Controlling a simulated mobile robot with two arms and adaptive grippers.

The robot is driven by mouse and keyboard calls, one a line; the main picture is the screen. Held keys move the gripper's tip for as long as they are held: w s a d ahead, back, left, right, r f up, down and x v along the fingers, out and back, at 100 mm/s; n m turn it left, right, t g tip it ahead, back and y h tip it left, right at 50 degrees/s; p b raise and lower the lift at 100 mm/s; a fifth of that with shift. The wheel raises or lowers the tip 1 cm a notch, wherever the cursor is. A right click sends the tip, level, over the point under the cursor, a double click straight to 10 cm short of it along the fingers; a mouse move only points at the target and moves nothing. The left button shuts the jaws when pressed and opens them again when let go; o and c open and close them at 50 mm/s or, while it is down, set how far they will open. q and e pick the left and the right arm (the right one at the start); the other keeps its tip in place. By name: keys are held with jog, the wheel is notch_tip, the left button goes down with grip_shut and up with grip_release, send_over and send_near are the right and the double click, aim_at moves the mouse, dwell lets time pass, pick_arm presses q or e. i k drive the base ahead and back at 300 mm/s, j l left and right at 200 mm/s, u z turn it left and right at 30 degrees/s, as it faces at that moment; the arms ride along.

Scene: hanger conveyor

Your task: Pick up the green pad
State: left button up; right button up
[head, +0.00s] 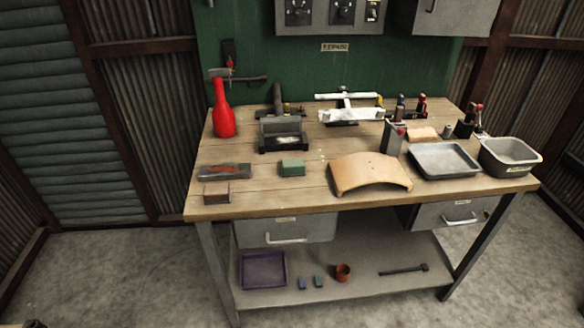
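The green pad (292,167) is a small block lying on the wooden top of the workbench (258,199), left of the middle and a little back from the front edge. Its top and front face show, and nothing covers it. A curved tan wooden piece lies to its right and a dark black device stands behind it. Neither of my grippers shows in the head view.
A brown block (216,193) and a dark flat tray (224,171) lie left of the pad. The curved tan piece (370,174), a red bottle (222,112), a grey tray (443,160) and a grey tub (508,157) share the top. Bare wood lies before the pad.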

aim_at(290, 167)
jog(key=i+j+z, duration=0.1)
jog(key=j, duration=0.25)
jog(key=i+j, duration=0.2)
jog(key=j, duration=0.2)
jog(key=i+j+z, duration=0.15)
jog(key=j, duration=0.25)
jog(key=i+j, duration=0.15)
jog(key=j, duration=0.2)
jog(key=z, duration=0.05)
